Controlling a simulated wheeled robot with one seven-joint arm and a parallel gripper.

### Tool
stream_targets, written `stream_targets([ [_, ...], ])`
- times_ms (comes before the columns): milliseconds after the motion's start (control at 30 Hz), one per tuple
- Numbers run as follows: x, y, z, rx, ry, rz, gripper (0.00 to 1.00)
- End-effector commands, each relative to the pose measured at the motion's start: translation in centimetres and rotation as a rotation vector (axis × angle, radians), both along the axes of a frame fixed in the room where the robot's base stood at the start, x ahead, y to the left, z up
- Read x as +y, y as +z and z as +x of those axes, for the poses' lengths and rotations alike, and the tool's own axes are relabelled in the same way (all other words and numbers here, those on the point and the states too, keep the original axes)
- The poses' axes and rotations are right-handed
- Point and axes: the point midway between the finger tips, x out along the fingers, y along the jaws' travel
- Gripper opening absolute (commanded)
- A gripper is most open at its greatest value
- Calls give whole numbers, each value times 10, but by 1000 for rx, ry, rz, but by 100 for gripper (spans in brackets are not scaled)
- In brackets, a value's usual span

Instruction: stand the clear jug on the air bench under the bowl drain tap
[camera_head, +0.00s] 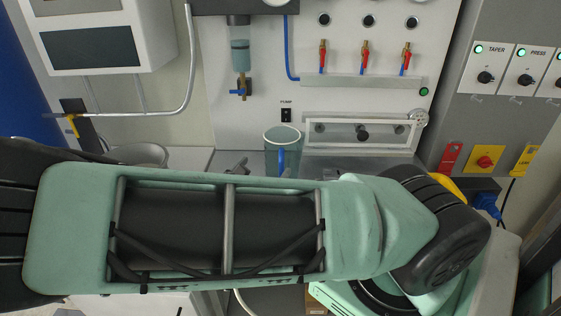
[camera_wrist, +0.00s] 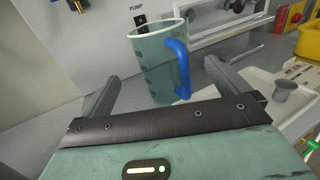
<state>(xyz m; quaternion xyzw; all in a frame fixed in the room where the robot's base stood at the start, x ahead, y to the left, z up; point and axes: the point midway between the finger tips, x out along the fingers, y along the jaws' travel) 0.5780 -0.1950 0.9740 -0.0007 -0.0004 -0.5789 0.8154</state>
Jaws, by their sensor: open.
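The clear jug (camera_head: 283,138) with a blue handle stands upright near the back panel, below the PUMP switch, its base hidden by my arm in the head view. The bowl (camera_head: 240,52) hangs on the panel up and to the left of the jug, with its brass drain tap (camera_head: 242,88) and blue lever below. In the wrist view the jug (camera_wrist: 155,68) shows between and beyond the fingers of my open gripper (camera_wrist: 161,72), handle toward the right finger. In the head view my arm hides most of the gripper and the air bench (camera_head: 335,160).
Red-handled valves (camera_head: 364,57) and a framed clear-fronted unit (camera_head: 361,133) are on the panel to the right. A pale tray (camera_wrist: 262,98) with a small grey cup (camera_wrist: 284,91) lies right of the gripper. A yellow bin (camera_wrist: 310,42) stands farther right.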

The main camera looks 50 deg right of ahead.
Motion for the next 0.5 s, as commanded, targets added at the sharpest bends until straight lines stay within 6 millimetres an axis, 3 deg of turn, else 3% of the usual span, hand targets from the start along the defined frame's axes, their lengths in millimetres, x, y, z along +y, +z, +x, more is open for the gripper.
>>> stream_targets([
  [100,-21,2,6,1,-3,-3,100],
  [500,-57,1,19,2,-4,-2,100],
])
